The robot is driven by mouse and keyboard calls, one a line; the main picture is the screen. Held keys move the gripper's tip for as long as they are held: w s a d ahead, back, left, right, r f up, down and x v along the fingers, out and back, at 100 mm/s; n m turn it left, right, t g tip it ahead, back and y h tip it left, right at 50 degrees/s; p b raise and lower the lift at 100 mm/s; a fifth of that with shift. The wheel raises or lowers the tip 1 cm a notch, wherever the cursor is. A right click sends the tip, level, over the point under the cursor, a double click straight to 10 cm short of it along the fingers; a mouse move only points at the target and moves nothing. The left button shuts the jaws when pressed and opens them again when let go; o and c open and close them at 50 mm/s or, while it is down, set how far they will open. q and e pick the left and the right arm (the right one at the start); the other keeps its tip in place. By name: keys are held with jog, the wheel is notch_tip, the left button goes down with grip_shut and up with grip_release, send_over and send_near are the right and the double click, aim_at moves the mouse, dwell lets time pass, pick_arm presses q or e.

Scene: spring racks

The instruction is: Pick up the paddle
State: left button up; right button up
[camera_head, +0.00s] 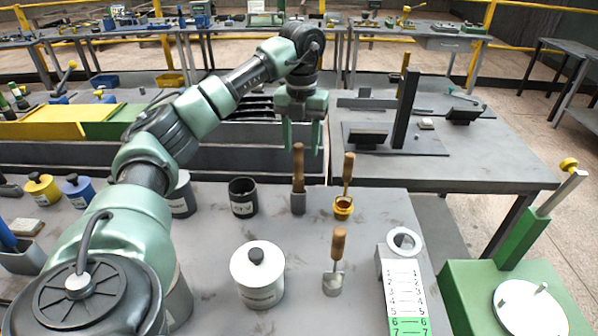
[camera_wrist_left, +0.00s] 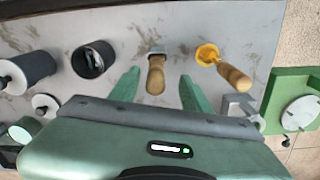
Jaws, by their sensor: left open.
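Three wooden-handled tools stand on the grey table, and I cannot tell for certain which is the paddle. One handle (camera_head: 298,165) rises upright from a small grey metal holder (camera_head: 298,203). A second handle (camera_head: 348,170) stands in a yellow ring-like cup (camera_head: 343,207). A third tool (camera_head: 338,243), nearer the front, has a flat metal piece at its base. In the left wrist view that handle (camera_wrist_left: 156,75) shows between the open fingers (camera_wrist_left: 160,82); I see no contact. My right gripper is out of view.
A black cup (camera_head: 243,197) and a white lidded canister (camera_head: 258,275) stand to the left of the tools. A numbered strip (camera_head: 404,290) lies at the right table edge. A green stand (camera_head: 515,265) is further right. Another bench (camera_head: 460,165) is behind.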

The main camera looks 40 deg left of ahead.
aim_at(299, 165)
pick_arm(q)
jog(key=shift+s+f, duration=0.25)
jog(key=shift+f, duration=0.65)
notch_tip(299, 165, down, 4)
jog(key=shift+s+a+r+p, duration=0.1)
jog(key=shift+a+r+p, duration=0.05)
jog(key=shift+p, duration=0.55)
jog(key=shift+f, duration=0.55)
grip_shut()
